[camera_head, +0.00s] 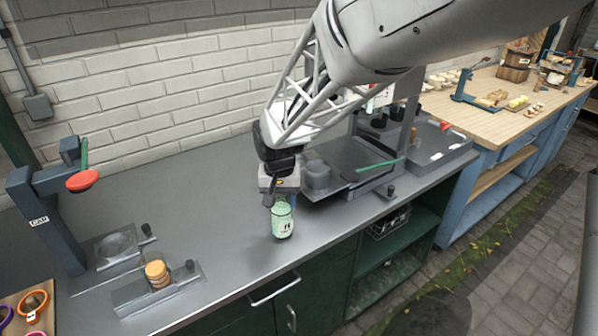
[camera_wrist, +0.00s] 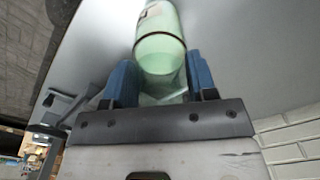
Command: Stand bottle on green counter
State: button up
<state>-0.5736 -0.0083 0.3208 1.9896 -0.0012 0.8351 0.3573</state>
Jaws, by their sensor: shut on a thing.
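The bottle (camera_head: 283,222), a clear vessel with pale green contents and a dark label mark, is upright at the front part of the counter (camera_head: 215,235). The counter has a grey top over dark green cabinets. My gripper (camera_head: 281,200) is above the bottle and shut on its upper part. In the wrist view the bottle (camera_wrist: 161,48) lies between the two blue fingers of my gripper (camera_wrist: 161,78). Its base is at or just above the grey top; I cannot tell whether it touches. The fingers hide part of its upper end.
A press with a red knob (camera_head: 83,180) and a small fixture holding tan discs (camera_head: 157,272) stand at the left. A dark grey machine (camera_head: 350,160) stands to the right of the bottle. The counter between left fixtures and bottle is clear.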

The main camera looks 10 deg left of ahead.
jog(key=shift+f, duration=0.35)
dwell(0.3)
jog(key=o, duration=1.1)
jog(key=shift+c, duration=0.6)
jog(key=shift+c, duration=0.5)
jog(key=shift+r, duration=0.1)
jog(key=shift+r, duration=3.9)
jog(key=shift+d, duration=0.1)
